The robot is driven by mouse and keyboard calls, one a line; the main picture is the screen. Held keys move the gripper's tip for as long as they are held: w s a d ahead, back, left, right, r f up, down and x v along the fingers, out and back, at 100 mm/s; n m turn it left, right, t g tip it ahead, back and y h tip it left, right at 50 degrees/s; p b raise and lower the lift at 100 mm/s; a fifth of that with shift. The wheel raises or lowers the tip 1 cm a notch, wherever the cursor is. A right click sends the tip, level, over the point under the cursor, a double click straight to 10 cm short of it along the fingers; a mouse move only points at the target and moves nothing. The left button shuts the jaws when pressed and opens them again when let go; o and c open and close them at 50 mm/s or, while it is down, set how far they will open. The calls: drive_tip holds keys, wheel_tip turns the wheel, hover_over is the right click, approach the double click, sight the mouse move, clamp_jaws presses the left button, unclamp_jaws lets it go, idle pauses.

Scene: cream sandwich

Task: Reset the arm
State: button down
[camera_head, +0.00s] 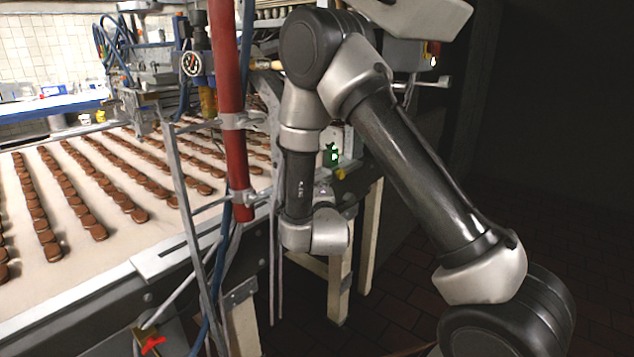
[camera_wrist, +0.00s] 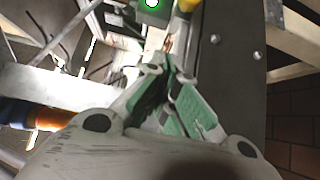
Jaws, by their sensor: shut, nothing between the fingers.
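My gripper (camera_wrist: 170,68) shows in the wrist view with its green-lined fingers drawn together at the tips and nothing between them. I cannot tell whether the tips touch anything. In the head view my arm (camera_head: 415,175) is raised and bent over the machine's right end, with its forearm hanging down. My gripper is hidden in that view. The green box (camera_head: 331,154) shows there just right of the forearm.
A conveyor (camera_head: 110,238) carries rows of round brown biscuits at the left. A red upright pipe (camera_head: 228,100) and metal frame bars stand close left of my arm. A red-handled valve (camera_head: 150,344) is at the bottom. The dark tiled floor (camera_head: 400,290) at the right looks clear.

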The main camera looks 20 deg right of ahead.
drive_tip(key=s+a+f+m+g+y, duration=0.2)
drive_tip(key=s+f+m+g, duration=0.15)
drive_tip(key=f, duration=0.35)
drive_tip(key=s+a+f+m+g+y, duration=0.1)
drive_tip(key=s+a+f+m+g, duration=0.1)
drive_tip(key=s+f+g, duration=0.4)
drive_tip(key=s+m+g+y, duration=0.1)
drive_tip(key=s+m+g, duration=0.2)
drive_tip(key=s, duration=0.2)
drive_tip(key=s+d+r+m, duration=0.2)
drive_tip(key=s+d+r, duration=0.4)
drive_tip(key=r, duration=0.3)
drive_tip(key=s+d+r+m, duration=0.3)
drive_tip(key=s+d+r, duration=0.3)
drive_tip(key=s+r, duration=0.3)
drive_tip(key=s+d+r+m+h, duration=0.1)
drive_tip(key=s+d+r+m, duration=0.1)
drive_tip(key=s+d+r, duration=0.4)
wheel_tip(320, 180, up, 5)
drive_tip(key=shift+s+d+f+m+g, duration=0.15)
drive_tip(key=shift+s+d+m+g, duration=0.25)
drive_tip(key=shift+s, duration=0.55)
